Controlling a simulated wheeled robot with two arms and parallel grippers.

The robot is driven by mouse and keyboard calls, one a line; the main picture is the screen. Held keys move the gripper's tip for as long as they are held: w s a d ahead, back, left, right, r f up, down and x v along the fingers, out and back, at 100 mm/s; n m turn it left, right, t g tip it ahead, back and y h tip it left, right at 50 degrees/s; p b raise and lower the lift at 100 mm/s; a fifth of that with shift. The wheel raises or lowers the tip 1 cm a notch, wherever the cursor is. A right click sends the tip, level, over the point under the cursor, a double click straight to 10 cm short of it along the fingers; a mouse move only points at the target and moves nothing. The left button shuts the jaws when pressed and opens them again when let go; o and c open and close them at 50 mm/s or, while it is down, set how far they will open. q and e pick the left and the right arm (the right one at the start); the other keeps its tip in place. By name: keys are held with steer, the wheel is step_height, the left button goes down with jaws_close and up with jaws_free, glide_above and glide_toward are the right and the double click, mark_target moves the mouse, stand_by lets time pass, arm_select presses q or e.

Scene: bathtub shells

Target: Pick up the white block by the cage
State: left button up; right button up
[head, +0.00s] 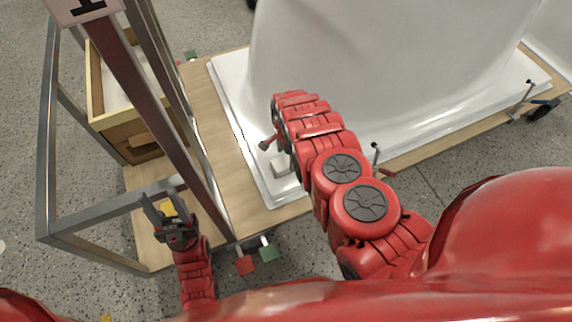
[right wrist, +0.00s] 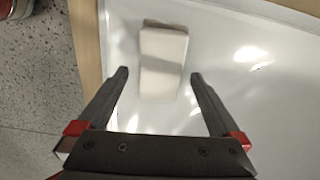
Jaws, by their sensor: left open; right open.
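The white block (right wrist: 163,62) lies on the white shell's flange (right wrist: 235,75), near its edge. In the head view the white block (head: 280,165) is partly hidden by my right arm. My right gripper (right wrist: 159,76) is open, its two fingertips apart on either side of the block's near part in the picture; I cannot tell the height gap. In the head view that gripper is mostly hidden under its arm. My left gripper (head: 164,208) is open at the lower bar of the metal cage (head: 130,209), with a yellow thing (head: 168,209) behind its fingers.
The large white bathtub shell (head: 385,60) stands on a wooden board (head: 237,185). A wooden box (head: 97,85) is inside the cage. Clamps (head: 374,152) sit along the board's edge. Red (head: 244,265) and green (head: 267,252) pieces stick out at the front. The speckled floor (head: 460,190) is clear at right.

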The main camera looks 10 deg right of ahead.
mark_target(286, 161)
step_height(286, 161, down, 4)
steer(key=shift+r+b, duration=0.1)
steer(key=shift+b, duration=0.65)
steer(key=c, duration=1.2)
steer(key=shift+r, duration=0.1)
steer(key=shift+c, duration=0.2)
